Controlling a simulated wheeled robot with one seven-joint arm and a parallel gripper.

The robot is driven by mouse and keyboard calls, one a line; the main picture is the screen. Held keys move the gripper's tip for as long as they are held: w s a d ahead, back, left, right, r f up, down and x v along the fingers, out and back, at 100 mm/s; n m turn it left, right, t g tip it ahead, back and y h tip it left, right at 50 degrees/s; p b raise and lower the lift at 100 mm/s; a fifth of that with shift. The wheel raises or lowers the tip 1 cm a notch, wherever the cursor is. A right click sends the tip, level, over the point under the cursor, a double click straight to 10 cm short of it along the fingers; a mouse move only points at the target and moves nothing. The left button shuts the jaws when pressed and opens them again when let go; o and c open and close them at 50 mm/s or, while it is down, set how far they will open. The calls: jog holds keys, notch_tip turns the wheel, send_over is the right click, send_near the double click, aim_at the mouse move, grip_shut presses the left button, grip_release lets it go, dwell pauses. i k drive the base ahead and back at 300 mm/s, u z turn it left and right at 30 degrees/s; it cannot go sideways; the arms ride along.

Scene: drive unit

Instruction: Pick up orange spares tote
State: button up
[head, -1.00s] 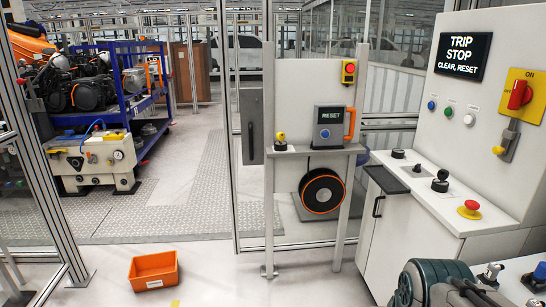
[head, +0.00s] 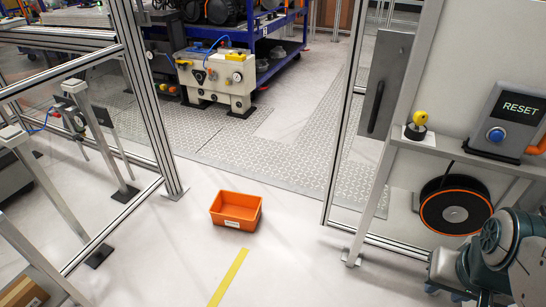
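The orange spares tote (head: 236,212) is an open-topped orange box with a small white label on its front. It sits upright on the pale floor near the middle of the head view, in the gap between two fence posts. It looks empty. Part of my arm shows at the bottom right of the head view, well apart from the tote. My gripper is not in view.
A yellow floor stripe (head: 229,278) runs toward the tote. Fence posts stand left (head: 150,100) and right (head: 345,130) of it. A stand with a reset box (head: 508,122) is at right. A cardboard box (head: 22,293) lies bottom left. Floor around the tote is clear.

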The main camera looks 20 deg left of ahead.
aim_at(239, 210)
jog(key=u, duration=0.55)
jog(key=i, duration=1.55)
jog(key=u, duration=1.35)
jog(key=i, duration=1.4)
jog(key=u, duration=0.45)
